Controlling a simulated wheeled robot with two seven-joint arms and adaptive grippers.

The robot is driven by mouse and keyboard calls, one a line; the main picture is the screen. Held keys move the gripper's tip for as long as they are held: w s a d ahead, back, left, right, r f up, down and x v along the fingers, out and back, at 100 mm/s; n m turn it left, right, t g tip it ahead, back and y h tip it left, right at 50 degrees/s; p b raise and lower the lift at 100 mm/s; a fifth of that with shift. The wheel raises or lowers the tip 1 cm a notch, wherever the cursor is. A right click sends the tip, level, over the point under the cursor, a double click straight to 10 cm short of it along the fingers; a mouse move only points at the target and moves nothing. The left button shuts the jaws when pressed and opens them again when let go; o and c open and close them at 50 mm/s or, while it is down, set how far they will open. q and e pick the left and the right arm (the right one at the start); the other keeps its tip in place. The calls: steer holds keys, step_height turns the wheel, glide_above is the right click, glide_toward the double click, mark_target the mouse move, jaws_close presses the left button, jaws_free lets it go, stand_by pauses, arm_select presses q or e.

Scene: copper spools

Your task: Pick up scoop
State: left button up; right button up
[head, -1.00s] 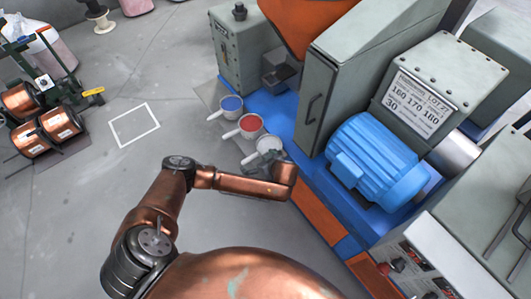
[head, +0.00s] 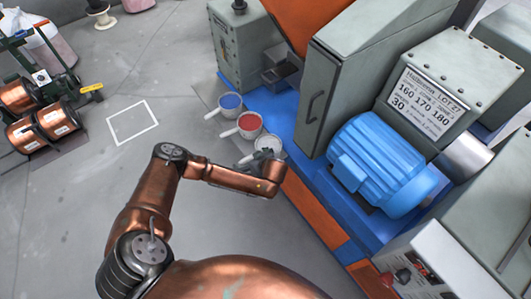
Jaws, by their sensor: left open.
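Three white scoops with handles pointing left stand in a row at the edge of the machine's blue base. The far scoop (head: 230,110) holds something blue, and the middle scoop (head: 249,131) something red. The near scoop (head: 279,146) looks white or pale grey inside. My left gripper (head: 264,155) is open at the near scoop and partly covers it and its handle side. I cannot tell whether the fingers touch it. My right gripper is not in view.
A grey machine with a blue motor (head: 380,165) stands close on the right of the scoops. A white square outline (head: 133,122) marks the clear floor on the left. Copper spools (head: 58,122) sit on a green stand at far left.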

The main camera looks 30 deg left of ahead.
arm_select(q)
steer(key=shift+c, duration=0.3)
steer(key=shift+d, duration=0.1)
steer(key=c, duration=2.1)
